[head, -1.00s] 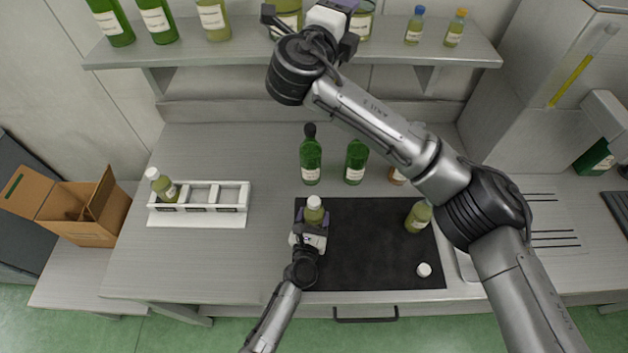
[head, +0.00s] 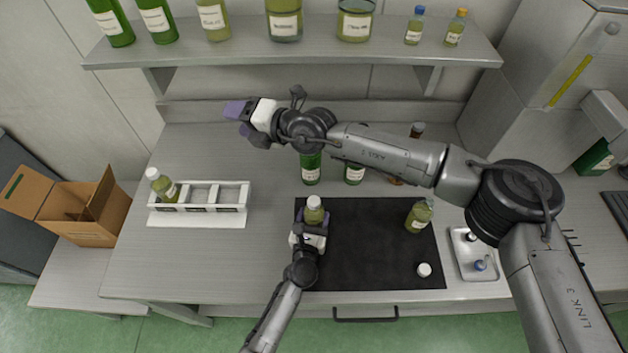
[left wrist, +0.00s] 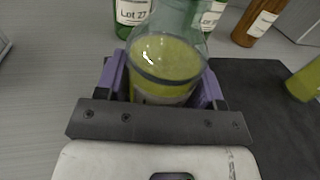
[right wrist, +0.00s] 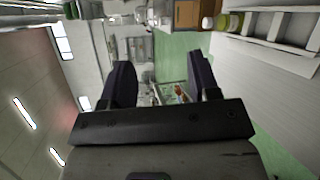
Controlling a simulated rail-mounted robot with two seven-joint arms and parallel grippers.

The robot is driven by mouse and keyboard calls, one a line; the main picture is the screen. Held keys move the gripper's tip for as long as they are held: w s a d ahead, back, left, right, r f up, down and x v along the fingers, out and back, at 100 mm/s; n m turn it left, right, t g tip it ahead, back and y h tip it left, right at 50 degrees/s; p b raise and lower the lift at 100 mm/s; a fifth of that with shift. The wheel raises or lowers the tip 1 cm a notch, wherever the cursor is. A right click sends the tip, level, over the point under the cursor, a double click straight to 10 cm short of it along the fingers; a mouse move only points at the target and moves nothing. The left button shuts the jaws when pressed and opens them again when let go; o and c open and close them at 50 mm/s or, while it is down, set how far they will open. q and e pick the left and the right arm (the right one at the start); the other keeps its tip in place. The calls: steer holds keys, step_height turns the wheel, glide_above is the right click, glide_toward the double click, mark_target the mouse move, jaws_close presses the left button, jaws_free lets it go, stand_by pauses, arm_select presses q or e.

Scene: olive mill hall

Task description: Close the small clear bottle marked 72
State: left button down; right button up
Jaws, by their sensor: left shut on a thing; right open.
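My left gripper (head: 309,236) is shut on a small clear bottle (head: 314,212) of yellow-green oil, upright at the left part of the black mat (head: 365,262). Another small oil bottle (head: 417,218) stands at the mat's right side, seemingly uncapped. A loose white cap (head: 424,270) lies on the mat near it. No number 72 is readable. My right gripper (head: 243,120) is open and empty above the back of the bench.
A white rack (head: 197,219) at left holds a white-capped bottle (head: 161,184). Green bottles (head: 310,168) stand behind the mat, partly under my right arm. A small tray (head: 480,277) with stoppers is at right. A shelf (head: 300,52) with bottles hangs above.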

step_height(320, 180, down, 5)
steer(key=s+d+n+g+h, duration=0.1)
steer(key=s+n+g+h, duration=0.15)
steer(key=n, duration=0.35)
steer(key=n+g+h, duration=0.3)
steer(key=n+h, duration=0.8)
steer(key=n, duration=1.1)
glide_above(314, 201)
steer(key=a, duration=0.1)
steer(key=f, duration=0.8)
steer(key=shift+w+f, duration=0.25)
steer(key=shift+s+d+n+g+h, duration=0.25)
steer(key=shift+d+n+h, duration=0.25)
steer(key=shift+n, duration=0.7)
steer(key=n, duration=0.2)
steer(key=shift+n, duration=0.4)
steer(key=shift+f, duration=4)
